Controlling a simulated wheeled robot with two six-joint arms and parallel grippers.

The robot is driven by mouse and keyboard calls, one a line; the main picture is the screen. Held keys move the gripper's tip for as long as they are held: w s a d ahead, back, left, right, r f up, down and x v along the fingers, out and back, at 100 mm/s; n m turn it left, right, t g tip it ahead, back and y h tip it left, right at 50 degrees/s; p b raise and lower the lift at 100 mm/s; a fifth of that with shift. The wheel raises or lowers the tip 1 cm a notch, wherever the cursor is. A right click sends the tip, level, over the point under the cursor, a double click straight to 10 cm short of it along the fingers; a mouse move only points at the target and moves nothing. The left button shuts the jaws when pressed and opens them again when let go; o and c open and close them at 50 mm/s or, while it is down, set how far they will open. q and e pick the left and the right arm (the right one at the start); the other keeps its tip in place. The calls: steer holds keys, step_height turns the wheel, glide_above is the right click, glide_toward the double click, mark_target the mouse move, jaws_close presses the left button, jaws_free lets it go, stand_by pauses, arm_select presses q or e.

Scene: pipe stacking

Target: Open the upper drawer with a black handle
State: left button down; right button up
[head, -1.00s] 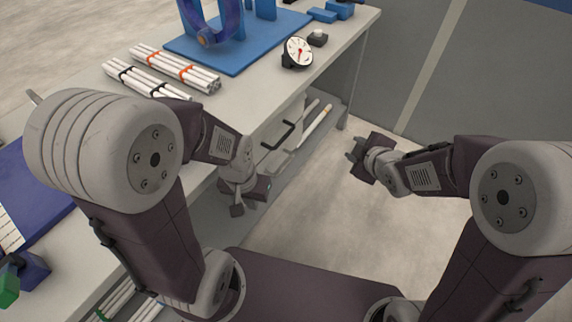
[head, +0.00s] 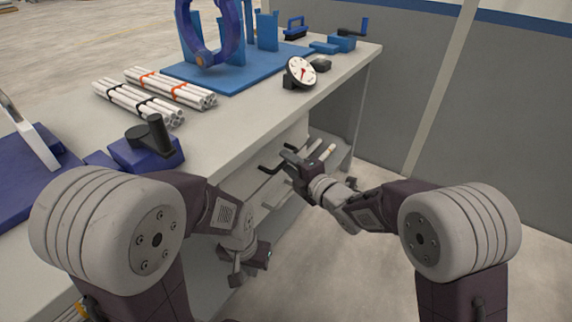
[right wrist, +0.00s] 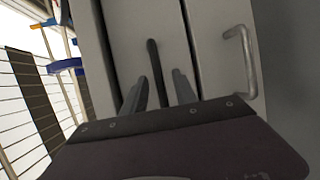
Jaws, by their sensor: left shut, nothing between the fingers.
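The black handle (head: 266,169) is on the drawer front under the table's front edge in the head view, partly hidden by my right gripper. In the right wrist view, the black handle (right wrist: 155,72) stands out from a pale grey drawer front (right wrist: 143,22), which looks closed. My right gripper (head: 289,164) is at the handle. Its two fingers (right wrist: 158,92) are open, one on each side of the handle, with gaps showing. My left gripper (head: 238,276) is shut and empty, low in front of the table and apart from the drawer.
A metal handle (right wrist: 238,62) is on the neighbouring panel. The table top (head: 225,135) holds pipe bundles (head: 138,102), a dial gauge (head: 299,73), and a blue fixture (head: 240,74). The floor to the right is clear.

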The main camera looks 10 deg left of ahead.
steer(key=shift+x, duration=0.85)
steer(key=shift+c, duration=0.3)
jaws_close()
stand_by(0.5)
